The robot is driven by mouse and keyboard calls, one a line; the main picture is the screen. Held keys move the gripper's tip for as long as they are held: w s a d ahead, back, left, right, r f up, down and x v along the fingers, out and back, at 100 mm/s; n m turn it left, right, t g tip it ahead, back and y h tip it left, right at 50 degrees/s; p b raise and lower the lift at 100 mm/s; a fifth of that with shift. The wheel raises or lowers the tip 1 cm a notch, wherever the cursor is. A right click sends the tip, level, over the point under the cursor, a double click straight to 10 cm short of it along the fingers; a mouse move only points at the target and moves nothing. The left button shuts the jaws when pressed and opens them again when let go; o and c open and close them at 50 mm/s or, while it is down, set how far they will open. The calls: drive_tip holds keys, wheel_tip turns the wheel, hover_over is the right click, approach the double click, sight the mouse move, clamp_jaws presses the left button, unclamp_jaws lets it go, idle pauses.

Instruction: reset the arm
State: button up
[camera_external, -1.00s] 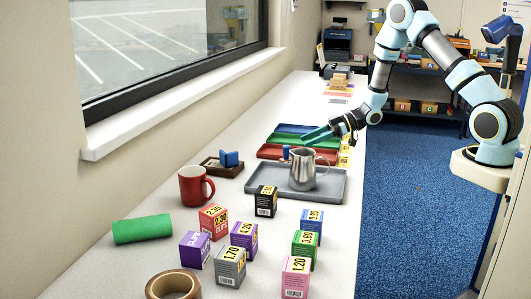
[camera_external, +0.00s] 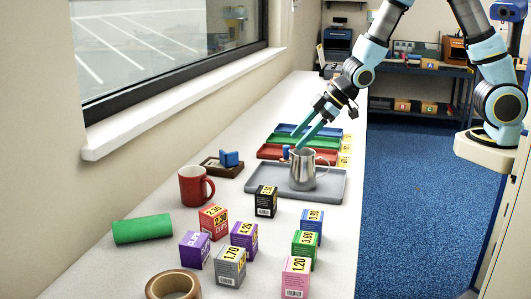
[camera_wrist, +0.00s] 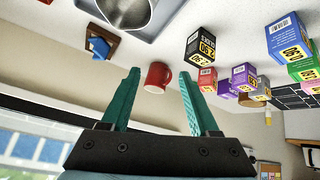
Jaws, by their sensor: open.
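My gripper (camera_external: 308,137) is open and empty, its two teal fingers pointing down and to the left above the trays and the metal pitcher in the outside view. In the wrist view my gripper (camera_wrist: 160,98) has its fingers wide apart with nothing held between them. My arm comes in from the right side, from its base beside the counter. The metal pitcher (camera_external: 302,172) stands upright on a grey tray (camera_external: 329,195), just below the fingertips. In this view I cannot tell the exact gap between fingertips and pitcher.
Red (camera_external: 270,151), green (camera_external: 281,140) and blue trays lie behind. A wooden tray with a blue piece (camera_external: 229,159) is at the left wall.

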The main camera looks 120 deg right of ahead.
drive_tip(key=a+r+n+g+y+p, duration=0.1)
drive_tip(key=a+r+g+y+p, duration=0.3)
drive_tip(key=a, duration=1.3)
drive_tip(key=s+a+b, duration=0.2)
drive_tip(key=s+a, duration=0.2)
drive_tip(key=a, duration=0.3)
drive_tip(key=s+a+n+g+b, duration=0.1)
drive_tip(key=s+a+b, duration=0.1)
drive_tip(key=s+a, duration=0.2)
drive_tip(key=a, duration=0.3)
drive_tip(key=shift+f, duration=0.2)
drive_tip(key=shift+s, duration=0.1)
